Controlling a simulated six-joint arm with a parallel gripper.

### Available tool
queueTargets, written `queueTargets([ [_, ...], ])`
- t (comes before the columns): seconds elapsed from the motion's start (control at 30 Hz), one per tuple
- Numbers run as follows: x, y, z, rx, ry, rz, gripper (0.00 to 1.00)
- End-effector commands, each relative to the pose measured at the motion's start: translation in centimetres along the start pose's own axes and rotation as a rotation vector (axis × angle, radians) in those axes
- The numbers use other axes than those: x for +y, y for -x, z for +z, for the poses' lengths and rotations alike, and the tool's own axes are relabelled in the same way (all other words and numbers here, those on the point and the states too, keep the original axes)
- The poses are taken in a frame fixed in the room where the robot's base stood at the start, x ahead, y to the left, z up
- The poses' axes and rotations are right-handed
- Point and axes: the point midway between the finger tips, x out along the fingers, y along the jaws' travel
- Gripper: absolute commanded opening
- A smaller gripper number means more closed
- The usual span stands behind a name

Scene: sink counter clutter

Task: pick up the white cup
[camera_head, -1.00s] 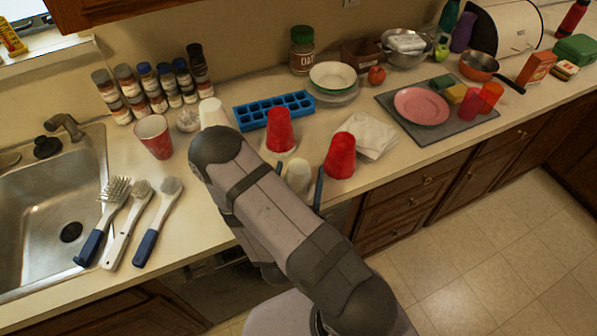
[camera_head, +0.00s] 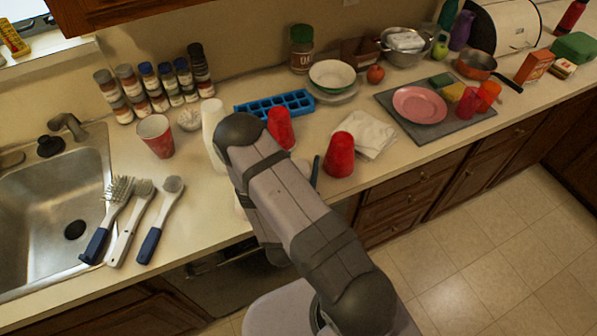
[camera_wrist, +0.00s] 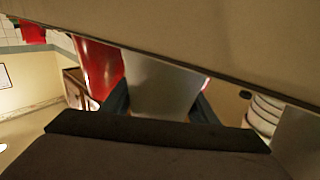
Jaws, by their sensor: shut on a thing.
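In the wrist view, a pale white cup (camera_wrist: 160,88) sits between the two dark fingers of my gripper (camera_wrist: 160,102), which is shut on it. In the head view, my arm hides the held cup and most of my gripper; one dark finger (camera_head: 315,171) shows just left of a red cup. Another white cup (camera_head: 213,132) stands at the left of my arm, partly covered by it.
A red cup (camera_head: 340,155) stands close right of my gripper, and another red cup (camera_head: 281,128) is behind it. A blue ice tray (camera_head: 262,108) lies behind. Brushes (camera_head: 160,220) and a patterned red cup (camera_head: 156,136) are left, near the sink (camera_head: 40,215).

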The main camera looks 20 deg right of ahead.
Motion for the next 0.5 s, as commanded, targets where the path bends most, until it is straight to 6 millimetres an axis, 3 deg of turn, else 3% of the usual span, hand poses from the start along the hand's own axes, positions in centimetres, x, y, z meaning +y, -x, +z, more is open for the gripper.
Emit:
queueTargets([
  [0.5,-0.1,-0.1,-1.2,0.002,-0.002,0.0,0.33],
])
